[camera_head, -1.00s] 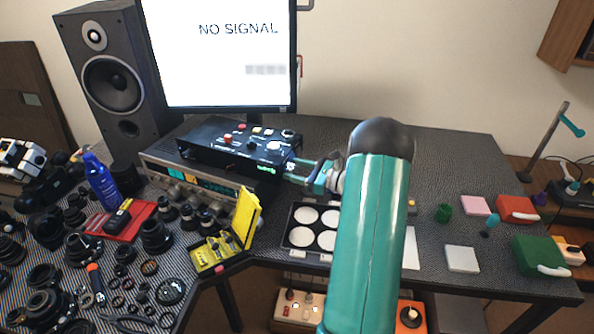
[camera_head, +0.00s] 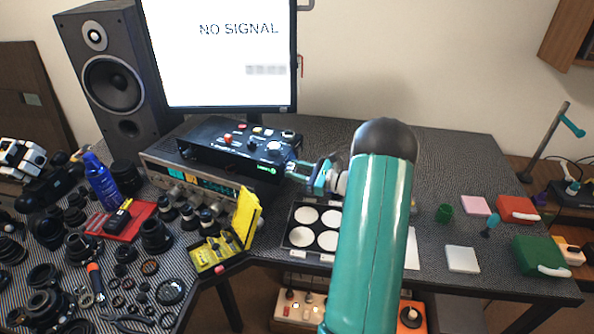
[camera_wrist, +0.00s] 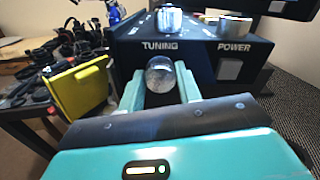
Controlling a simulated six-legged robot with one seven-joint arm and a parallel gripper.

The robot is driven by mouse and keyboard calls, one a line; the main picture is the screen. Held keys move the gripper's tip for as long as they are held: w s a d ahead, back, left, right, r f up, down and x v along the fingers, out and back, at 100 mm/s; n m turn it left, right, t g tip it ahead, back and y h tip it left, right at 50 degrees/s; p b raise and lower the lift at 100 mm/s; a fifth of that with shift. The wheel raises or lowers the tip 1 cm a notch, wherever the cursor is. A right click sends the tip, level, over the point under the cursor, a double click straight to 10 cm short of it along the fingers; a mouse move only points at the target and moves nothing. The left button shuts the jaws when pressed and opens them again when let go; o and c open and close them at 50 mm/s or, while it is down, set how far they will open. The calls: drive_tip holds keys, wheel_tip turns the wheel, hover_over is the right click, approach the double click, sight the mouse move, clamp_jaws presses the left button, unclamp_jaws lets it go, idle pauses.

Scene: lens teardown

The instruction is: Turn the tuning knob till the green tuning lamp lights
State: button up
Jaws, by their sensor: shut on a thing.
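The tuning knob (camera_wrist: 160,74), round and silvery, sits under the word TUNING on the front of a black box (camera_wrist: 118,56). My gripper (camera_wrist: 160,88) is shut on it, with one teal finger on each side. In the head view my gripper (camera_head: 296,168) reaches the right end of the same black box (camera_head: 205,150), and the knob is hidden there. A small green mark (camera_head: 266,169) shows on the box's front, left of my gripper; I cannot tell whether it is a lit lamp.
A POWER button (camera_wrist: 230,68) is right of the knob. The box rests on a grey instrument (camera_head: 160,172). A monitor (camera_head: 220,60) behind reads NO SIGNAL. A yellow case (camera_head: 246,218) stands in front, beside a tray with white discs (camera_head: 288,240). Lenses crowd the left.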

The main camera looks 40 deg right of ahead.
drive_tip(key=shift+s+n, duration=0.1)
drive_tip(key=shift+n, duration=2)
drive_tip(key=o, duration=1)
drive_tip(key=v, duration=1.3)
drive_tip(key=shift+s+d, duration=0.15)
drive_tip(key=shift+s, duration=0.15)
